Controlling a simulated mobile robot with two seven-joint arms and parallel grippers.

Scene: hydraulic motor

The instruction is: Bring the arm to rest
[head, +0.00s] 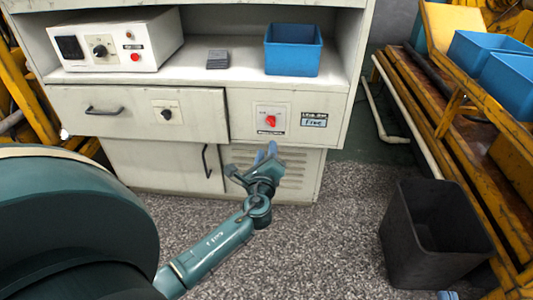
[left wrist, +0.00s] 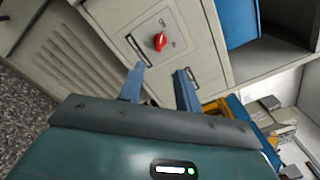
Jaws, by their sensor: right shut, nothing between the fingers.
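My left gripper (head: 266,153) is in front of the lower part of the grey cabinet, below the panel with the red rotary switch (head: 270,120). In the left wrist view its two blue fingers (left wrist: 159,88) stand apart with nothing between them. The red switch (left wrist: 160,41) shows beyond the fingers, apart from them. My right gripper (head: 447,295) shows only as a small bluish tip at the bottom edge of the head view. It is shut and empty; most of it is out of frame.
The cabinet (head: 200,178) fills the back, with a control box (head: 120,40) and a blue bin (head: 293,50) on its shelf. A black bin (head: 405,230) stands on the floor at right, beside a yellow rack (head: 455,120). Speckled floor is open between cabinet and bin.

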